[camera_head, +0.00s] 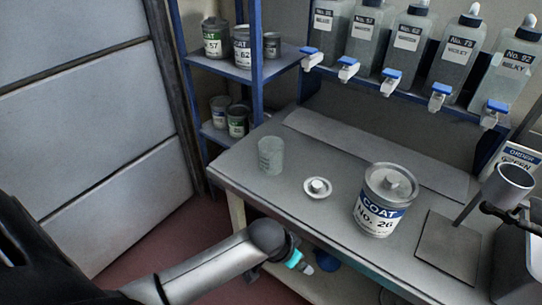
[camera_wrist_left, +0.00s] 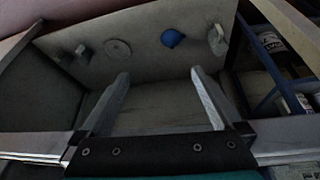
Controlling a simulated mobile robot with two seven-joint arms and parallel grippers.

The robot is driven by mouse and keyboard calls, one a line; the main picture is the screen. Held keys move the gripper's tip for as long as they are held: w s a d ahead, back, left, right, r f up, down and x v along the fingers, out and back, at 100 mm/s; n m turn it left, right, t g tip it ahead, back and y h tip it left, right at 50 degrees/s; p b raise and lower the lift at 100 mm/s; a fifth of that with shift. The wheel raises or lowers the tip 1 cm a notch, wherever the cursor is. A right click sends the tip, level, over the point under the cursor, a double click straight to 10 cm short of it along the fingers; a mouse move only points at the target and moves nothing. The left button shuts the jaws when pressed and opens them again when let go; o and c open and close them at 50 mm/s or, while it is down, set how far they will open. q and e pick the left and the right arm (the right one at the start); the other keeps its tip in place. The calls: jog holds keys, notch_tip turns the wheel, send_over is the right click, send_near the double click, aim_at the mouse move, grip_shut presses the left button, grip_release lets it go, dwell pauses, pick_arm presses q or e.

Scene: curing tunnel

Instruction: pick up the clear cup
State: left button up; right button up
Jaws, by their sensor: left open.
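The clear cup (camera_head: 271,155) stands upright on the left part of the grey workbench (camera_head: 240,170) in the head view. My left gripper (camera_head: 303,264) is in front of the bench's front edge, below and apart from the cup; its fingers are hard to make out there. In the left wrist view my left gripper (camera_wrist_left: 163,85) has its two fingers spread with nothing between them. I cannot make out the clear cup in the wrist view. My right gripper is not in view.
A small white lidded dish (camera_head: 317,188) and a COAT No. 26 can (camera_head: 380,200) stand right of the cup. A metal cup on a stand (camera_head: 512,184) is farther right. Dispenser bottles (camera_head: 409,45) line the back. A blue-post shelf (camera_head: 257,60) holds cans at left.

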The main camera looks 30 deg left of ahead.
pick_arm(q)
notch_tip(320, 180, up, 14)
jog(key=w+d+r+m+p, duration=0.1)
jog(key=d+m+p, duration=0.1)
jog(key=d, duration=0.1)
jog(key=n+y, duration=0.2)
jog(key=n, duration=0.5)
send_near(270, 156)
notch_tip(270, 156, up, 2)
jog(key=w+a, duration=0.1)
jog(key=x, duration=0.3)
jog(key=b+x, duration=0.1)
jog(key=x, duration=0.2)
jog(key=b+x, duration=0.1)
jog(key=x, duration=0.2)
jog(key=shift+w+a+f, duration=0.15)
jog(key=shift+a, duration=0.15)
jog(key=shift+s+b+x, duration=0.15)
jog(key=shift+b+x, duration=0.3)
jog(key=shift+x, duration=0.9)
jog(key=shift+s+b+x, duration=0.2)
jog(key=shift+b+x, duration=0.2)
jog(key=shift+x, duration=0.9)
jog(key=shift+d+f, duration=0.1)
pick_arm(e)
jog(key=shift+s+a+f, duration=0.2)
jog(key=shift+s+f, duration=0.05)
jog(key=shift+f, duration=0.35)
